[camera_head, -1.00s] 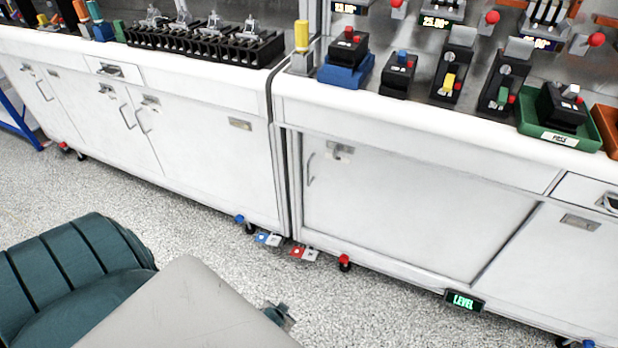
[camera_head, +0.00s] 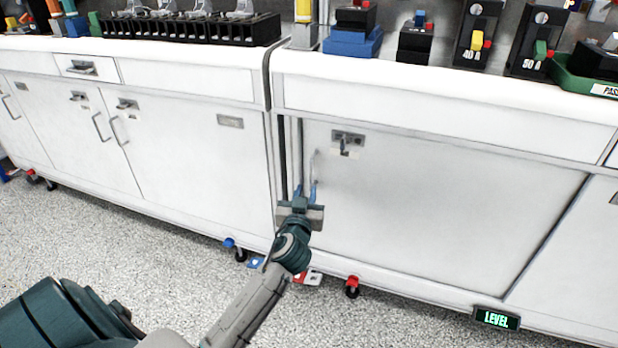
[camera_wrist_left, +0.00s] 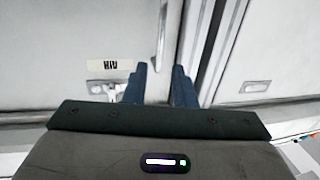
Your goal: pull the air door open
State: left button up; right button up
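The air door (camera_head: 430,210) is the wide white cabinet door at centre right, and it looks closed. Its vertical handle (camera_head: 315,168) is near the door's left edge, with a metal latch plate (camera_head: 348,139) to the right of it. My left gripper (camera_head: 306,190) is at the handle's lower end, its two blue fingers apart. In the left wrist view the open fingers (camera_wrist_left: 160,85) point at the door, with the pale handle (camera_wrist_left: 162,45) in line with the gap. I cannot tell if they touch it. An upside-down AIR label (camera_wrist_left: 110,66) shows there. My right gripper is not in view.
White cabinets with handled doors (camera_head: 180,150) stand to the left. The white countertop (camera_head: 440,88) above carries breakers and a black rack (camera_head: 190,27). A LEVEL sign (camera_head: 496,318) and red and blue feet (camera_head: 352,284) are at floor level.

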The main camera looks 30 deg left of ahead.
aim_at(311, 173)
pick_arm(q)
jog(key=x, duration=0.9)
jog(key=shift+w+a+f+b, duration=0.1)
jog(key=shift+w+b, duration=0.1)
jog(key=shift+b, duration=0.1)
grip_shut()
